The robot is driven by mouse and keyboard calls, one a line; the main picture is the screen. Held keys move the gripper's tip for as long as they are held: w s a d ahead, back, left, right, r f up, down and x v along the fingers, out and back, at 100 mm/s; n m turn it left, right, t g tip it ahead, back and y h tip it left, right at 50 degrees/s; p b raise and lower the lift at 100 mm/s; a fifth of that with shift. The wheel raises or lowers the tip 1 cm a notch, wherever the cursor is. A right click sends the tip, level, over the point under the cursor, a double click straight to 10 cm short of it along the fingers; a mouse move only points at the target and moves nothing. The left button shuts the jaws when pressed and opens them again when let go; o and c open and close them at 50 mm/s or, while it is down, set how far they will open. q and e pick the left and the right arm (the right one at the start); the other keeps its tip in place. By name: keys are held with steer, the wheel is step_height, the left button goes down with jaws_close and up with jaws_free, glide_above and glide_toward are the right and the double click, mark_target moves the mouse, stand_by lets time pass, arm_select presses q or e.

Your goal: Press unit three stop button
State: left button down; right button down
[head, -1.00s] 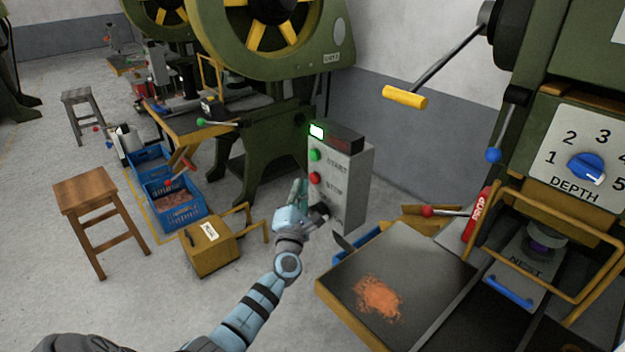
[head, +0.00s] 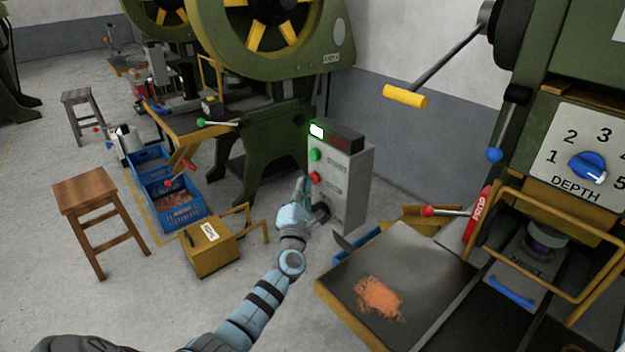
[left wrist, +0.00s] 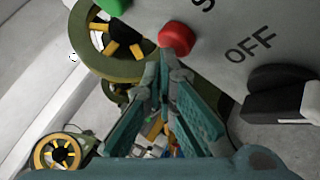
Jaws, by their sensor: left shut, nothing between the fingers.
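The green button (left wrist: 116,6) is partly cut off there. My right gripper is not in view.
A black rotary knob (left wrist: 282,92) is by the OFF lettering on the box. A yellow box (head: 210,247), a stool (head: 85,195) and blue crates (head: 176,218) stand left on the floor.

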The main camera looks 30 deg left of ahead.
arm_select(q)
steer(key=shift+w+d, duration=0.15)
steer(key=shift+w, duration=0.2)
stand_by(0.3)
steer(key=shift+s, duration=0.1)
steer(key=shift+s+a+p, duration=0.25)
steer(key=shift+s+p, duration=0.1)
steer(key=shift+s, duration=0.4)
steer(key=s, duration=0.1)
steer(key=s+a+p, duration=0.1)
steer(key=s, duration=0.1)
steer(key=s+p, duration=0.1)
steer(key=shift+s+a, duration=0.25)
steer(key=shift+s, duration=0.15)
stand_by(0.7)
